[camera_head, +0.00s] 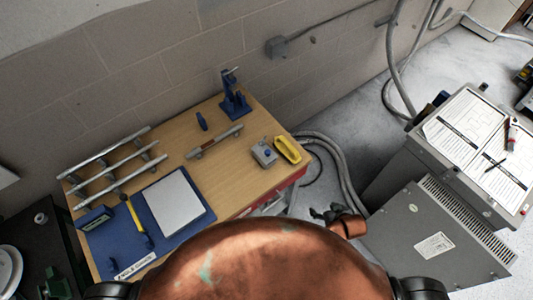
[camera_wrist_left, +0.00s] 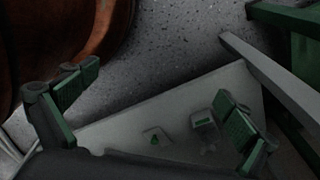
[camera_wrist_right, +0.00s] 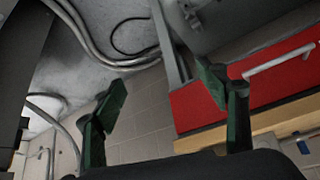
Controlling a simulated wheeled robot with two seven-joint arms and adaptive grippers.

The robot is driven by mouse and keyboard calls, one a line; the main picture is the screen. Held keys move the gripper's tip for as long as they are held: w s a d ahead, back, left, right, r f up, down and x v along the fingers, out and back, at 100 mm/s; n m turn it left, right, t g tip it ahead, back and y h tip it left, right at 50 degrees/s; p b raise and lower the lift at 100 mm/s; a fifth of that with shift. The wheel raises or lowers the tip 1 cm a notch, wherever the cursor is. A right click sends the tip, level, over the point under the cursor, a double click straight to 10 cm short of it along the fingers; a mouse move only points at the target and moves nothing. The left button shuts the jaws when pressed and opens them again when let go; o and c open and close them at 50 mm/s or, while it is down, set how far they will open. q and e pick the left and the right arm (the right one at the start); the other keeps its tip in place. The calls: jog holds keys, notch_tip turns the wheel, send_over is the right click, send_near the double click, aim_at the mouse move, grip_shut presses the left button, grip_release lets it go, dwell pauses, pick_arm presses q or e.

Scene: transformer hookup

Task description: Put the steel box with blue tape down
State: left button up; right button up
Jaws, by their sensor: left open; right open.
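A small grey box (camera_head: 264,153) with a blue mark on top sits on the wooden workbench (camera_head: 240,195), near its right edge; it looks like the steel box with blue tape, though the tape is too small to be sure. My right gripper (camera_head: 334,213) is beyond the bench's right edge, low and apart from the box. Its fingers are spread and empty in the right wrist view (camera_wrist_right: 160,85). My left gripper (camera_wrist_left: 156,85) is open and empty in the left wrist view, above a pale panel. It does not show in the head view, where my copper body hides the lower middle.
A yellow case (camera_head: 288,150) lies beside the box. Metal rails (camera_head: 115,165), a blue mat (camera_head: 140,218) with a white plate (camera_head: 175,200) and a blue stand (camera_head: 234,95) fill the bench. Grey cabinets (camera_head: 430,232) stand at right; cables (camera_head: 335,160) run between.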

aim_at(270, 160)
jog(key=w+a+r+n+t+y, duration=0.1)
jog(key=w+a+r+y, duration=0.1)
jog(key=w+a, duration=0.3)
jog(key=w+a+r+n+t+y+p, duration=0.1)
jog(key=w+a+r, duration=0.4)
jog(key=a, duration=0.5)
jog(key=w+a+r+n+t+y, duration=0.2)
jog(key=w+a+r+y, duration=0.1)
jog(key=w+a, duration=0.4)
jog(key=shift+w+a+r+t, duration=0.2)
jog(key=shift+w+r+t, duration=0.1)
jog(key=shift+r, duration=0.25)
jog(key=x, duration=0.2)
jog(key=p+x, duration=0.1)
jog(key=x, duration=0.2)
jog(key=shift+w+d+r, duration=0.2)
jog(key=shift+d, duration=0.05)
jog(key=shift+w+a+f, duration=0.25)
jog(key=shift+w, duration=0.1)
pick_arm(q)
jog(key=shift+s+r, duration=0.2)
jog(key=shift+r, duration=0.45)
jog(key=shift+s+r, duration=0.2)
jog(key=shift+r, duration=0.4)
pick_arm(e)
jog(key=shift+c, duration=0.6)
